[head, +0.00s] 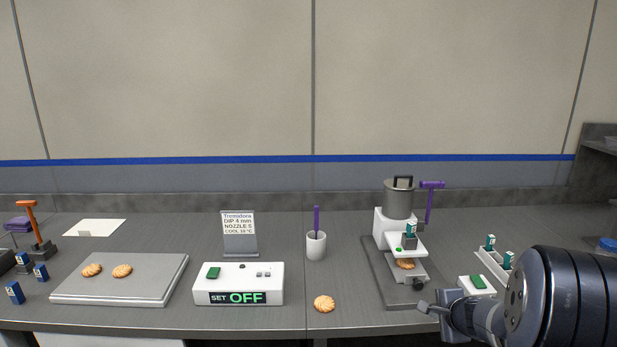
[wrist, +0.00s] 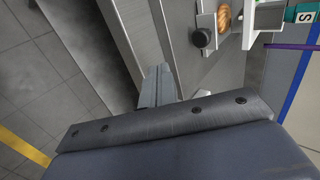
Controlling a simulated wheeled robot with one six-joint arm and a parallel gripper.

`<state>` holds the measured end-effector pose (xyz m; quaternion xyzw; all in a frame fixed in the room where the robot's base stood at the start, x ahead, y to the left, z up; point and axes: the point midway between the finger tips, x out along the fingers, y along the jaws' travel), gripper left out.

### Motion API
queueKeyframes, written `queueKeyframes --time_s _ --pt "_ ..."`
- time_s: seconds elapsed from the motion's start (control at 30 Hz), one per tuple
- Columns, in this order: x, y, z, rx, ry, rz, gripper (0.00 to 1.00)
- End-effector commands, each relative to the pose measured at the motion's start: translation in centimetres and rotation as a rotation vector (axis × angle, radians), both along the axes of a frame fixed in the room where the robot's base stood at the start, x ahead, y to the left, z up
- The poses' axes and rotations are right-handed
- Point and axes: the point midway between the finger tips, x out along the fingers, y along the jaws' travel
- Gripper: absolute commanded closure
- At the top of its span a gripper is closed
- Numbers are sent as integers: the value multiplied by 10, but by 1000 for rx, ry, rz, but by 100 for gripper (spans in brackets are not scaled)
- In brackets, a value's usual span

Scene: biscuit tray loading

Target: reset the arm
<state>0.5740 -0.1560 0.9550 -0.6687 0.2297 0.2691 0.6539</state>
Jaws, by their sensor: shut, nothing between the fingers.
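My gripper (head: 425,307) is at the lower right of the head view, just in front of the dosing machine (head: 392,228) at the counter's front edge. In the wrist view the fingers (wrist: 157,85) are together and hold nothing. My arm comes in from the right and hides part of the counter there. A biscuit (head: 405,263) lies on the machine's small platform, under its nozzle; it also shows at the top of the wrist view (wrist: 224,18).
A loose biscuit (head: 324,303) lies on the counter. A tray (head: 120,292) with two biscuits is at left. A control box (head: 238,284) reads "SET OFF". A sign (head: 239,233), a white cup (head: 316,246) and a rack (head: 490,263) stand around. The counter's front edge is close.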

Motion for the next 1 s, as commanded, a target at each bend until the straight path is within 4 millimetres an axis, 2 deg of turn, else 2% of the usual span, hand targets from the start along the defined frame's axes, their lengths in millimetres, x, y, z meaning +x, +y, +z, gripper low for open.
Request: queueKeyframes --time_s 0.2,0.47,1.0 --pt "-45 -2 -1 0 -1 -4 100" --pt "-85 -4 0 -2 -4 -2 100" --pt "-150 -8 60 -2 -4 -2 100"
